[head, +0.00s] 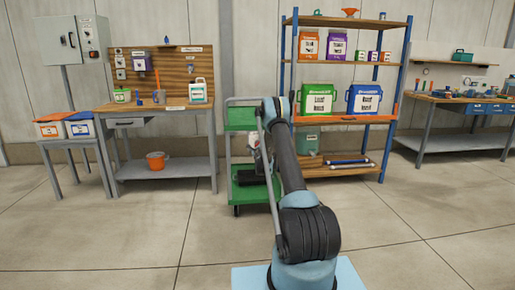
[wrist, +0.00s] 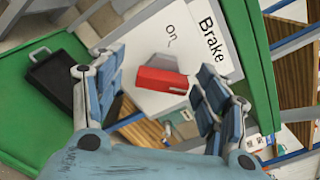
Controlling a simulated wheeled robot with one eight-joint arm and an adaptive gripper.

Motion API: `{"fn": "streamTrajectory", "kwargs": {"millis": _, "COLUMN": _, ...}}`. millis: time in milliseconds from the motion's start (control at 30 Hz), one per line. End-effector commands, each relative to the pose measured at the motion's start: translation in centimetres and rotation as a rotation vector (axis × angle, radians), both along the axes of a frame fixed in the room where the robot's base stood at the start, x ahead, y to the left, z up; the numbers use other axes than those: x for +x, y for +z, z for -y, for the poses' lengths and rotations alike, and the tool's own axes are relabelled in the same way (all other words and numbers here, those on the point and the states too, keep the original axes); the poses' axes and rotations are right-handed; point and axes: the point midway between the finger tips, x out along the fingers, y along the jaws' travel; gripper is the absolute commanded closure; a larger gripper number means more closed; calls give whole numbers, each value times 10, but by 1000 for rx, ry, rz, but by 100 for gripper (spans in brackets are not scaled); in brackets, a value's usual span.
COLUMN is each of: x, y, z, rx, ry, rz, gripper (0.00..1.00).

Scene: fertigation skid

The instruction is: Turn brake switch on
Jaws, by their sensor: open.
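My gripper (wrist: 160,72) is open, with one blue-padded finger on each side of the handle. Gaps show on both sides, and the handle looks untouched. In the head view my arm hides the switch and most of my gripper.
A green cart (head: 241,188) stands behind my arm, with a black case (wrist: 66,78) on its green shelf in the wrist view. A blue-framed rack (head: 397,90) stands close on the right. A workbench (head: 158,108) is on the left. The floor in front is clear.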

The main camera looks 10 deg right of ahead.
Motion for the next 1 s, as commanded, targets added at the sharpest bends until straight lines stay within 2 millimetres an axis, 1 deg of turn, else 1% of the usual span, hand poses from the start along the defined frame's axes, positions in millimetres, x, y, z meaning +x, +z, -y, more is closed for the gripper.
{"fn": "streamTrajectory", "kwargs": {"millis": 100, "x": 11, "y": 0, "z": 0, "rx": 0, "ry": 0, "rz": 0, "gripper": 33}}
{"fn": "streamTrajectory", "kwargs": {"millis": 200, "x": 15, "y": 0, "z": 0, "rx": -1, "ry": 0, "rz": 0, "gripper": 33}}
{"fn": "streamTrajectory", "kwargs": {"millis": 500, "x": 17, "y": 0, "z": 0, "rx": 0, "ry": 0, "rz": 0, "gripper": 33}}
{"fn": "streamTrajectory", "kwargs": {"millis": 533, "x": 17, "y": 0, "z": 0, "rx": 0, "ry": 0, "rz": 0, "gripper": 37}}
{"fn": "streamTrajectory", "kwargs": {"millis": 567, "x": 17, "y": 0, "z": 0, "rx": 0, "ry": 0, "rz": 0, "gripper": 44}}
{"fn": "streamTrajectory", "kwargs": {"millis": 600, "x": 17, "y": 0, "z": 0, "rx": 0, "ry": 0, "rz": 0, "gripper": 53}}
{"fn": "streamTrajectory", "kwargs": {"millis": 667, "x": 17, "y": 0, "z": 0, "rx": 0, "ry": 0, "rz": 0, "gripper": 67}}
{"fn": "streamTrajectory", "kwargs": {"millis": 700, "x": 17, "y": 0, "z": 0, "rx": 0, "ry": 1, "rz": -1, "gripper": 76}}
{"fn": "streamTrajectory", "kwargs": {"millis": 733, "x": 17, "y": 0, "z": 0, "rx": 0, "ry": 1, "rz": -1, "gripper": 78}}
{"fn": "streamTrajectory", "kwargs": {"millis": 1000, "x": 17, "y": -1, "z": -2, "rx": -10, "ry": 4, "rz": -1, "gripper": 77}}
